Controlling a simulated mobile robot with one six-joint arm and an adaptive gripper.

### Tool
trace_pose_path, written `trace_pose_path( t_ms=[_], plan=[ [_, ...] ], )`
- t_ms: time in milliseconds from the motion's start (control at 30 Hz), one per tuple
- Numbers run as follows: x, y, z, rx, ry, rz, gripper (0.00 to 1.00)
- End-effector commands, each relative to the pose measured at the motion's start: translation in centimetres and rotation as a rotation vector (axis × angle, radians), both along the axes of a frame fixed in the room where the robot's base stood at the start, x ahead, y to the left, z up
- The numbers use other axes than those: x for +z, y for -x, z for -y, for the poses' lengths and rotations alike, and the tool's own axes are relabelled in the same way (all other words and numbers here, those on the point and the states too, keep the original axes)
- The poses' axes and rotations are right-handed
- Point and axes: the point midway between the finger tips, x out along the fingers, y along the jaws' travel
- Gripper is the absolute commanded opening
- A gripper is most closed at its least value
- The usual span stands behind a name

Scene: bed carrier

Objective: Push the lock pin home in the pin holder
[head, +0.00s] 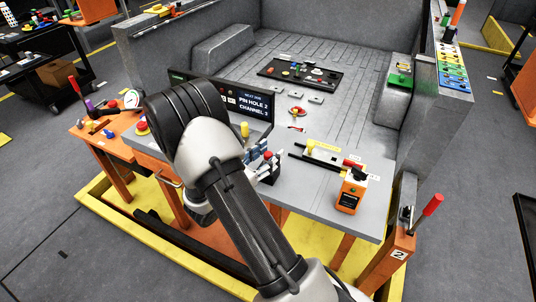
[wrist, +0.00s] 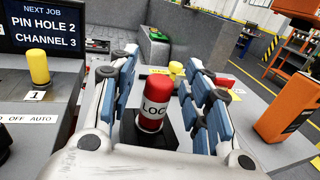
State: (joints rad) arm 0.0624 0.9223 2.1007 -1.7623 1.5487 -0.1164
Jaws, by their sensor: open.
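The lock pin (wrist: 152,104) is a red cylinder with a white band lettered "LOC", the rest of the word being out of sight. It stands upright in a black pin holder (wrist: 128,132) in the wrist view. In the head view the black holder (head: 271,175) is on the grey bench top, partly behind my gripper. My gripper (wrist: 162,62) is open, with one blue-padded finger on each side of the pin. My gripper (head: 258,153) is largely hidden by my arm in the head view.
A display (wrist: 48,25) reads "NEXT JOB PIN HOLE 2 CHANNEL 3". A yellow knob (wrist: 38,68) labelled 1 stands at left. An orange box (head: 349,195) stands right of the holder. A red-handled lever (head: 430,206) rises at the bench's right. The bench front between holder and box is clear.

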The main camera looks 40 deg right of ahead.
Motion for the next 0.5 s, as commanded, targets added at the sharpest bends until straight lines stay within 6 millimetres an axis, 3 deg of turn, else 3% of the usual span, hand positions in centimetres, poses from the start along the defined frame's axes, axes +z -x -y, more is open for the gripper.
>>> trace_pose_path(
  t_ms=[167, 500],
  plan=[
    [0.0, 0.0, -1.1, 0.003, 0.0, -0.001, 0.45],
    [0.0, 0.9, -8.0, 0.007, 0.0, 0.0, 0.45]
  ],
)
